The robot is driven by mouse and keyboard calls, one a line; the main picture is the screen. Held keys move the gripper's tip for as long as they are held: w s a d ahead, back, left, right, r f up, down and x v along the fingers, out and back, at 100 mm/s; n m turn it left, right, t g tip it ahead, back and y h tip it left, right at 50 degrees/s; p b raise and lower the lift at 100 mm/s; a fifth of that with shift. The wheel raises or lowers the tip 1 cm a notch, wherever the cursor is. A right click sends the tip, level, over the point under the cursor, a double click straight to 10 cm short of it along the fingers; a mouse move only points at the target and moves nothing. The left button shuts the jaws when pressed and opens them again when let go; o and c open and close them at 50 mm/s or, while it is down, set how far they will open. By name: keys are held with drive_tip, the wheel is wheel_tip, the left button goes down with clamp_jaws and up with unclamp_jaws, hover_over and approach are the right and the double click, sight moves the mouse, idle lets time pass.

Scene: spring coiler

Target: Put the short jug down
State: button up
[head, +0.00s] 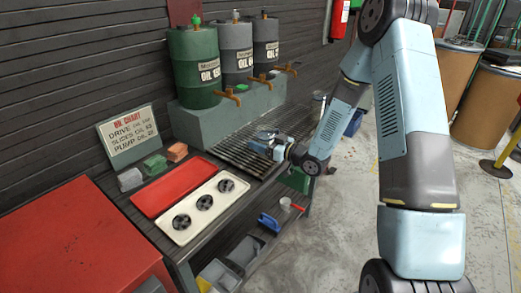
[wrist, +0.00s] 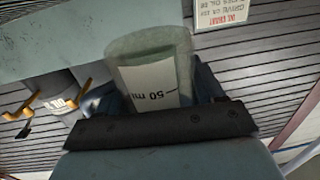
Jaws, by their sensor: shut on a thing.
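The short jug (wrist: 152,70) fills the middle of the wrist view. It is a small greenish, see-through vessel with a pale label reading "50 ml". My gripper (wrist: 160,95) is shut on it, with dark finger parts on both sides. In the head view my gripper (head: 264,145) is low over the slatted black grate (head: 225,152), in front of the oil drums. The jug is too small and too covered there to make out clearly. I cannot tell whether its base touches the grate.
A green drum (head: 195,70) and two grey drums with taps stand on a raised block behind the grate. Left of the grate lie a red tray (head: 165,190) and a cream tray (head: 184,238) with three dark wheels. A chart sign (head: 129,137) and coloured blocks stand behind them.

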drive_tip(key=shift+w+a+f, duration=0.15)
drive_tip(key=shift+w+f, duration=0.05)
drive_tip(key=shift+f, duration=0.1)
drive_tip(key=f, duration=0.2)
drive_tip(key=shift+w+a+f, duration=0.15)
drive_tip(key=shift+w+f, duration=0.15)
drive_tip(key=shift+f, duration=0.4)
drive_tip(key=shift+f, duration=0.2)
drive_tip(key=o, duration=1.3)
drive_tip(key=shift+c, duration=0.2)
drive_tip(key=v, duration=1.3)
drive_tip(key=shift+s+d+f, duration=0.2)
drive_tip(key=shift+s+d, duration=0.05)
drive_tip(key=shift+s, duration=0.15)
